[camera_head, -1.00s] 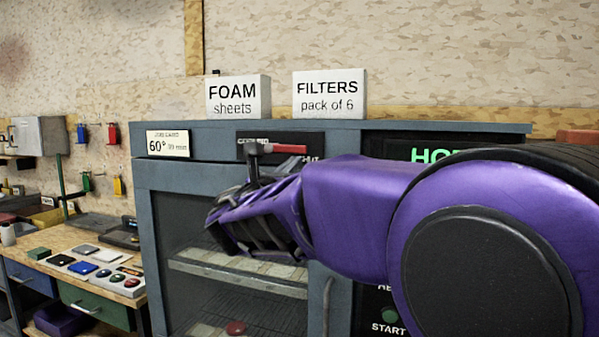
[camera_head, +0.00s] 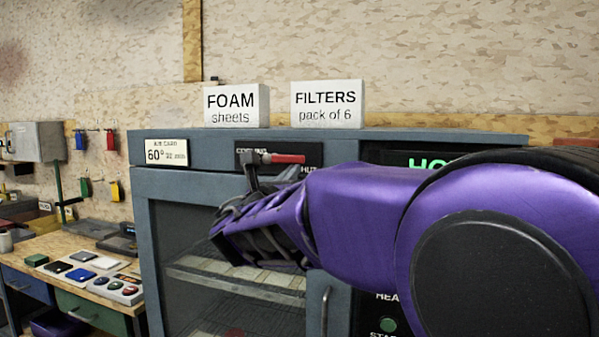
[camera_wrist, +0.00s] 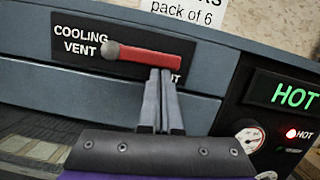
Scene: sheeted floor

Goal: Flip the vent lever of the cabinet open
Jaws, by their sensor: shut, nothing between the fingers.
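The cabinet (camera_head: 145,230) is blue-grey with a glass-fronted door. On its black vent panel, the vent lever (camera_head: 288,158) has a red handle lying nearly level, pointing right toward a partly covered label ending in "UT". In the head view my arm covers part of the panel and door.
Boxes marked FOAM (camera_head: 232,106) and FILTERS (camera_head: 328,104) stand on the cabinet top. A lit "HOT" display (camera_wrist: 296,96) and a gauge (camera_wrist: 249,136) are right of the vent panel. A workbench (camera_head: 60,245) with small items stands at the left.

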